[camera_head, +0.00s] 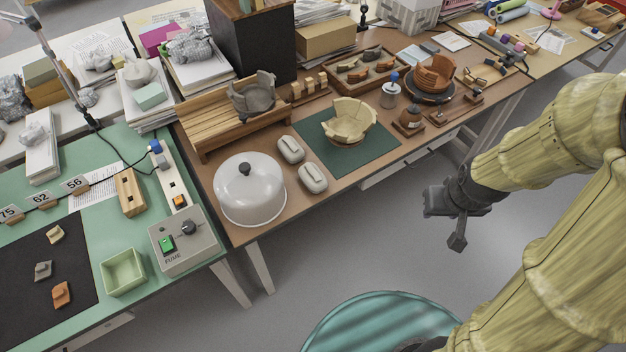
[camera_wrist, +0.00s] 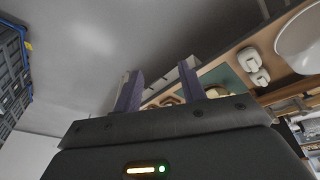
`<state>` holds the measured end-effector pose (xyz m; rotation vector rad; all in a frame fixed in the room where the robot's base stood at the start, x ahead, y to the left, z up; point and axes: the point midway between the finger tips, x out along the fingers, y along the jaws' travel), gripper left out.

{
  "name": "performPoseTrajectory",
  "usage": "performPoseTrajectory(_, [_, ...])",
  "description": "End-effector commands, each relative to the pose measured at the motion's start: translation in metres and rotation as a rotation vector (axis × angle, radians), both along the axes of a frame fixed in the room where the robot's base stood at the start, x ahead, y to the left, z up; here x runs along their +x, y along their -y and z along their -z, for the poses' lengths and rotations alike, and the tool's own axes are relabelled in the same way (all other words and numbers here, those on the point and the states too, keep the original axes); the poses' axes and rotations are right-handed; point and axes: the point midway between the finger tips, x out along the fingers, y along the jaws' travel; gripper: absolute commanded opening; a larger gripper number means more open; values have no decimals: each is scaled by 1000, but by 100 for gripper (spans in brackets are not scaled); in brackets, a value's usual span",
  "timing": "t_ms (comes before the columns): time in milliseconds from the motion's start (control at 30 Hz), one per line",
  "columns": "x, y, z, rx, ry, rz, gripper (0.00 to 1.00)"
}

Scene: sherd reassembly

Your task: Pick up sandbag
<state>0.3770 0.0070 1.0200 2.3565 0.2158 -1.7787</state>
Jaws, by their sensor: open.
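Two pale grey sandbags lie on the brown table in the head view, between the white dome and the green mat: a rear sandbag (camera_head: 290,149) and a front sandbag (camera_head: 313,178) near the table's front edge. Both also show in the wrist view, as a sandbag (camera_wrist: 249,60) and another sandbag (camera_wrist: 261,78) at the upper right. My gripper (camera_head: 450,222) hangs over the floor in front of the table, right of the sandbags and well apart from them. Its two fingers (camera_wrist: 160,90) stand apart with nothing between them.
The white dome (camera_head: 248,190) with a dark knob stands left of the sandbags. The green mat (camera_head: 375,160) with a cream sherd bowl (camera_head: 350,118) lies to their right. A slatted wooden rack (camera_head: 215,118) is behind. Open floor (camera_head: 380,235) lies between the table and my arm.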

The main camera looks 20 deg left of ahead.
Motion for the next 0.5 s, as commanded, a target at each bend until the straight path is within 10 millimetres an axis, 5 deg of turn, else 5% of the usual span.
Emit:
performPoseTrajectory(33, [6,-3,30,-1,1,-62,41])
performPoseTrajectory(200, [27,-28,98,27,63,-307,41])
performPoseTrajectory(500, [40,-97,196,218,262,-648,41])
